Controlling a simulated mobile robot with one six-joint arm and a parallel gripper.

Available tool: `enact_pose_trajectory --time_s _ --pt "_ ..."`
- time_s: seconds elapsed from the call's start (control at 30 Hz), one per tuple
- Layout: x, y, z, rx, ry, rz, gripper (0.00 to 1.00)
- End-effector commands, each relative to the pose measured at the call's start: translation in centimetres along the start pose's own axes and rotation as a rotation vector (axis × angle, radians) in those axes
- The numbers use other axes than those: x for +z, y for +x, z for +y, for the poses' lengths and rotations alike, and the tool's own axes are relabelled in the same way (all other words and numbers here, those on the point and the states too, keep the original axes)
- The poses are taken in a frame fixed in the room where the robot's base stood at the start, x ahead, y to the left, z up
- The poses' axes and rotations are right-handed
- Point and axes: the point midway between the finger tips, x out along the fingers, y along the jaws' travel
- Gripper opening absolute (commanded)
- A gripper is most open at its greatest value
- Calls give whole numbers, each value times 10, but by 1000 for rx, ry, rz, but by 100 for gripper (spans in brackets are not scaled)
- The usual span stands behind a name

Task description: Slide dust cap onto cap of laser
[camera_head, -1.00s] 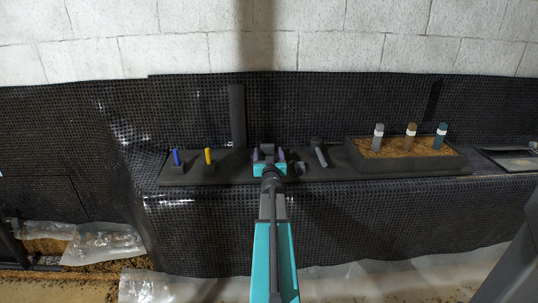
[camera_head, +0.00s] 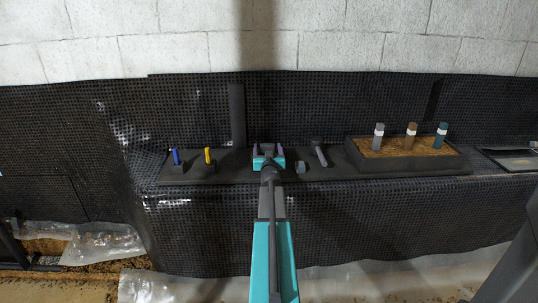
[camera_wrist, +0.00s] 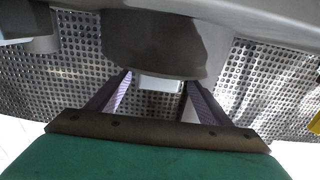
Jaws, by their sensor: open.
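My gripper (camera_head: 268,150) is open over the dark bench, its two fingers pointing toward the wall. In the wrist view its purple-grey fingers (camera_wrist: 157,80) are apart. A dark rounded body (camera_wrist: 155,42) and a pale piece (camera_wrist: 160,84) show at or beyond the gap between them; I cannot tell whether they touch the fingers. A grey torch-like tool (camera_head: 319,154), possibly the laser, leans to the right of my gripper. A small grey piece (camera_head: 300,167) lies between them. I cannot tell for sure which thing is the dust cap.
A blue-handled tool (camera_head: 176,157) and a yellow-handled tool (camera_head: 208,156) stand at the left. A dark post (camera_head: 237,115) rises behind. A dark tray (camera_head: 410,166) with brown fill holds three banded cylinders at the right. Dimpled black membrane (camera_head: 330,210) covers the wall.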

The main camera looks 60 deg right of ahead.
Motion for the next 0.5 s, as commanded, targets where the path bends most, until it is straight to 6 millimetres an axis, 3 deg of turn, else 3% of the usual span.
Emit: enact_pose_trajectory --time_s 0.2,0.5 --pt "0 17 0 0 0 1 73" --pt "-1 20 0 1 0 1 73"
